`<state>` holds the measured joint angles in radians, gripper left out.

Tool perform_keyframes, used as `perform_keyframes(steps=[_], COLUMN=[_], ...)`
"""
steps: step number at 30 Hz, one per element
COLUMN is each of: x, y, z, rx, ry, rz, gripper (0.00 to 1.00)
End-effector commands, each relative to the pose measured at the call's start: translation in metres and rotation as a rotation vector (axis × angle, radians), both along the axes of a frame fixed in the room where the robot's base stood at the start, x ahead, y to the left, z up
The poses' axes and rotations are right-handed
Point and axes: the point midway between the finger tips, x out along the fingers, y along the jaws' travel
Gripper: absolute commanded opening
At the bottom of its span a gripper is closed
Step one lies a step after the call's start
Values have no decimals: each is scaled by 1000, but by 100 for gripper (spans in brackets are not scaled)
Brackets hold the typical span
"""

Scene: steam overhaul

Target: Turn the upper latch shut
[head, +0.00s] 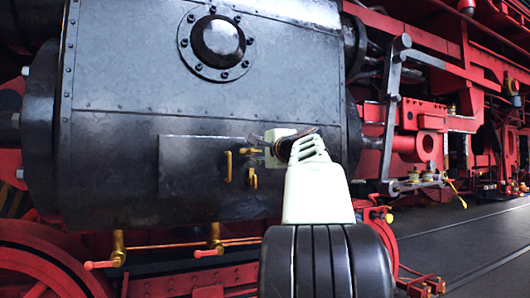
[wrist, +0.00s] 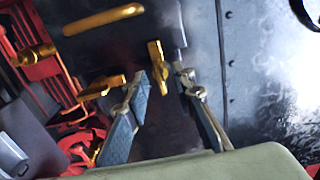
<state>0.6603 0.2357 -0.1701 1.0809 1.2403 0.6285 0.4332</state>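The upper latch (head: 249,151) is a small brass lever at the right edge of a dark rectangular panel (head: 195,160), lying roughly level in the head view. The lower latch (head: 252,179) below it stands upright. In the wrist view, the upper latch (wrist: 155,55) shows between my two fingertips, and the lower latch (wrist: 102,88) is left of them. My gripper (wrist: 160,72) is open, with a finger on each side of the upper latch. I cannot tell whether either finger touches it. In the head view, my gripper (head: 265,146) is beside the latch, its fingers partly hidden.
A brass handle (head: 228,166) stands upright on the panel, left of the latches; it also shows in the wrist view (wrist: 103,20). The large black cylinder (head: 120,80) fills the area behind. Red rods and linkage (head: 398,100) stand right.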

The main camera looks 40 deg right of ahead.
Motion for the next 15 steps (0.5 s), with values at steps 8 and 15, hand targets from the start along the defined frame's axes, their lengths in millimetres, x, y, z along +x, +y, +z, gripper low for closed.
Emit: perform_keyframes(steps=[8,15], x=[-46,-87], y=[10,21], z=[1,1], rx=[0,-1], ry=[-1,-1], rz=[-3,-1], gripper=[23,23])
